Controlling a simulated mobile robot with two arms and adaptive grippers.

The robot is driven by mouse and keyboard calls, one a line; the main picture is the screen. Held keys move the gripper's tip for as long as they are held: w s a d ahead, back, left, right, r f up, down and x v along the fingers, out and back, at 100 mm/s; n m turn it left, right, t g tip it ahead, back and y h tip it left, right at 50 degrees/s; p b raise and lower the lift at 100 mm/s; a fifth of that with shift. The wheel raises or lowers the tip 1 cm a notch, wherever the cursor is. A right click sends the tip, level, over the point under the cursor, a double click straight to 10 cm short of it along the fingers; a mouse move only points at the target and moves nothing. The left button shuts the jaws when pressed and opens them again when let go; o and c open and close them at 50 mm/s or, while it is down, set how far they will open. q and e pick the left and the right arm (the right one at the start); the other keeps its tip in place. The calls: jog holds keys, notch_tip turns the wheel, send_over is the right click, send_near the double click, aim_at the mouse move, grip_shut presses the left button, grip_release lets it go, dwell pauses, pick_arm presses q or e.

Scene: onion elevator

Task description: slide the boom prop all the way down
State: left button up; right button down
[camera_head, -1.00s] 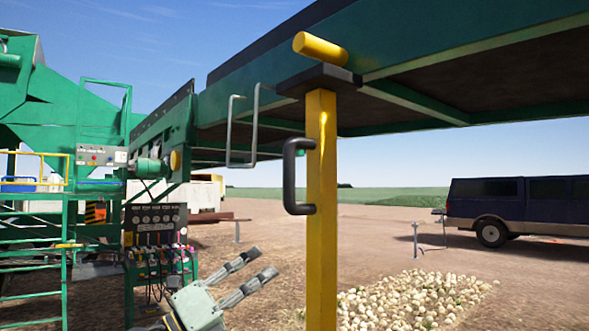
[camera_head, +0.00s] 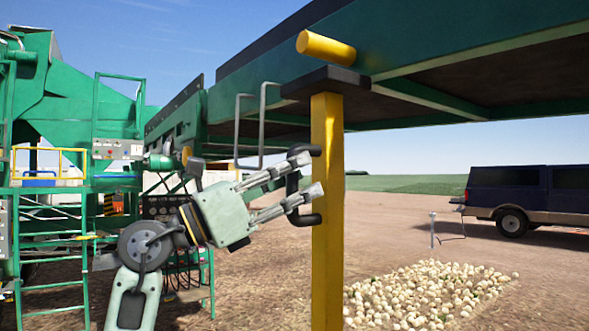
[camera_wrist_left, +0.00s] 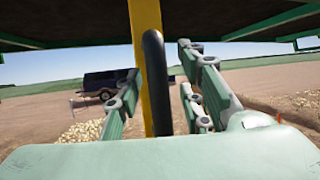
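The boom prop is an upright yellow post (camera_head: 327,230) with a black cap plate (camera_head: 326,80) under the green boom (camera_head: 420,45). A black D-shaped handle (camera_head: 292,185) sits on the post's left side. My left gripper (camera_head: 308,172) is open, with its fingers level with the handle, one finger high and one low. In the left wrist view the post (camera_wrist_left: 147,60) and the black handle (camera_wrist_left: 156,80) stand upright between the spread fingers (camera_wrist_left: 160,95). I cannot tell whether the fingers touch the handle. My right gripper is not in view.
A yellow cylinder (camera_head: 326,47) sits above the cap plate. A grey loop bracket (camera_head: 241,130) hangs from the boom. Green machinery with a ladder (camera_head: 50,260) stands left. An onion pile (camera_head: 425,295) lies right of the post, with a dark truck (camera_head: 520,200) behind.

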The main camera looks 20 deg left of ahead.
pick_arm(q)
jog(key=shift+c, duration=0.4)
jog(key=shift+w, duration=0.1)
grip_shut()
